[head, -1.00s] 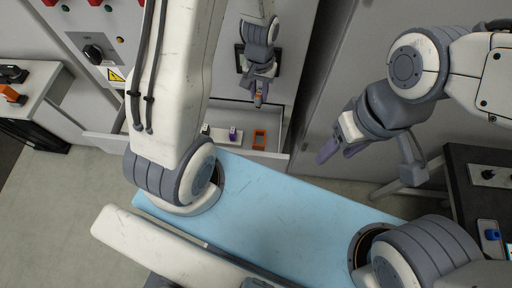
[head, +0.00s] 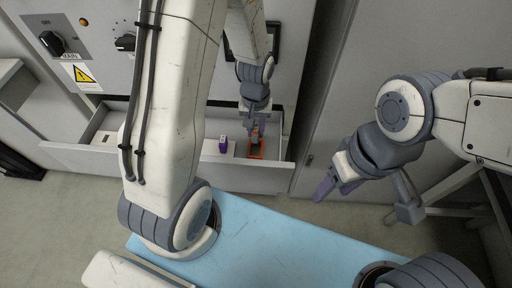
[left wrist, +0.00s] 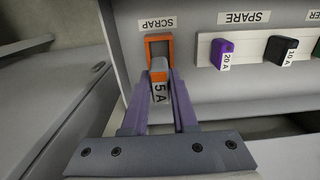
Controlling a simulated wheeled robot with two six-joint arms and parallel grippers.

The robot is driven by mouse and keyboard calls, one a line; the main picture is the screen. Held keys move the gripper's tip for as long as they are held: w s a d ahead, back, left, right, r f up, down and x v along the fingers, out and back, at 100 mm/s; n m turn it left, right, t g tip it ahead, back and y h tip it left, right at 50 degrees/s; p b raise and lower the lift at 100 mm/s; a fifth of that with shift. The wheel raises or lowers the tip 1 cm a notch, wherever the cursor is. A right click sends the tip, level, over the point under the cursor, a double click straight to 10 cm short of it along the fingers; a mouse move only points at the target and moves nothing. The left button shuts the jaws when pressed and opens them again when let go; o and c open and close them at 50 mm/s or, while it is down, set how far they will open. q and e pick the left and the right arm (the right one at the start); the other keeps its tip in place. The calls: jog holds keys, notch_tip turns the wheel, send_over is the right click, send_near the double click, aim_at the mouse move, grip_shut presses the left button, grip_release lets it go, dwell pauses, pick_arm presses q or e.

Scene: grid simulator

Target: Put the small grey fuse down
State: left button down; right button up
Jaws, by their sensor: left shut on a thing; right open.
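The small grey fuse (left wrist: 158,76), with a white "5 A" label, is between the purple-grey fingers of my left gripper (left wrist: 160,88) in the left wrist view. Its far end overlaps the opening of an orange square bin (left wrist: 149,44) below the "SCRAP" label; I cannot tell how deep it reaches. In the head view my left gripper (head: 253,128) is shut, right over the orange bin (head: 256,156) in the open drawer; the fuse is mostly hidden there. My right gripper (head: 325,188) is open and empty, off to the right, apart from the drawer.
A purple 20 A fuse (left wrist: 222,54) and a black 10 A fuse (left wrist: 280,50) sit on a white strip (left wrist: 203,50) labelled "SPARE". The drawer's front wall (head: 200,170) stands before them. A blue bench surface (head: 270,235) is in front, and a cabinet with knobs behind.

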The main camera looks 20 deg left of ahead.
aim_at(256, 142)
pick_arm(q)
notch_tip(256, 142, down, 6)
jog(key=shift+b, duration=0.4)
jog(key=shift+s+f+b, duration=0.1)
jog(key=shift+f+b, duration=0.3)
jog(key=shift+f, duration=0.2)
